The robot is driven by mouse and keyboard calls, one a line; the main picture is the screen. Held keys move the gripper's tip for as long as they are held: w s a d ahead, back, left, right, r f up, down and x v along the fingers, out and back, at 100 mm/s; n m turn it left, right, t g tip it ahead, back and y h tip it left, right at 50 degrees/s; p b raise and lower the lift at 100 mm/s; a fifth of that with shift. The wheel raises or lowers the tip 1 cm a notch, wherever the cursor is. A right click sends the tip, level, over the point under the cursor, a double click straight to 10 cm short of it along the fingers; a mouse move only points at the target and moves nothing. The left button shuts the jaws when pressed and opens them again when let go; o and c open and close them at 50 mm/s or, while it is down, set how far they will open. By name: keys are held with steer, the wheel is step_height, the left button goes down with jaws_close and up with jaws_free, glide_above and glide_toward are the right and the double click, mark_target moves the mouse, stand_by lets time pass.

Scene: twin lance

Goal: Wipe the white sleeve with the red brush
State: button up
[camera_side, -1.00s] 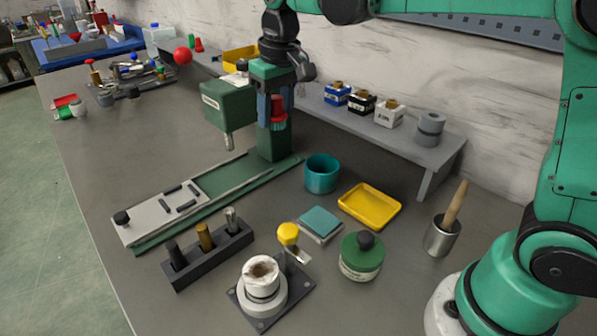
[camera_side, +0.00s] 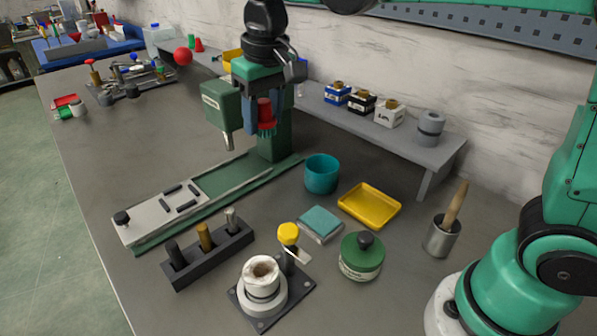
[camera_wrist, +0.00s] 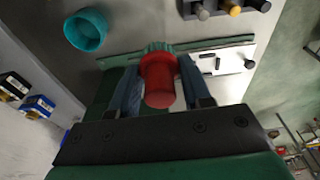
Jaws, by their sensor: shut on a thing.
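My gripper (camera_side: 265,95) is shut on the red brush (camera_side: 265,115) and holds it up in the air, in front of the green machine's column. In the wrist view the red brush (camera_wrist: 160,82) sits between the two blue-grey fingers of my gripper (camera_wrist: 160,90). The white sleeve (camera_side: 262,268) stands upright on a grey round fixture at the front of the bench, with a brownish patch at its top opening. It is well apart from the brush. I cannot make out the sleeve in the wrist view.
The green machine (camera_side: 221,105) stands left of my gripper. A black rack (camera_side: 207,255), yellow knob (camera_side: 289,234), green-lidded jar (camera_side: 361,258), teal pad (camera_side: 320,222), teal cup (camera_side: 321,175) and yellow tray (camera_side: 369,206) surround the sleeve's area. A grey shelf (camera_side: 440,150) runs along the wall.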

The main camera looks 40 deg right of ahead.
steer(key=s+a+f, duration=0.2)
steer(key=s+a, duration=0.4)
glide_toward(266, 283)
steer(key=shift+d+f, duration=0.2)
steer(key=shift+f, duration=0.65)
steer(key=shift+d+f, duration=0.2)
steer(key=shift+f, duration=0.7)
steer(key=shift+d+f, duration=0.2)
steer(key=shift+f, duration=0.65)
steer(key=shift+w+f, duration=0.65)
steer(key=shift+f, duration=0.15)
jaws_close()
steer(key=shift+w+f, duration=0.1)
steer(key=shift+w, duration=2.5)
steer(key=shift+s, duration=3.1)
steer(key=shift+s+a, duration=0.15)
steer(key=shift+a, duration=0.1)
steer(key=shift+w+a, duration=0.35)
steer(key=shift+w, duration=0.15)
steer(key=shift+w+f, duration=0.1)
steer(key=shift+w, duration=2.9)
steer(key=shift+s, duration=3.5)
step_height(266, 283, up, 8)
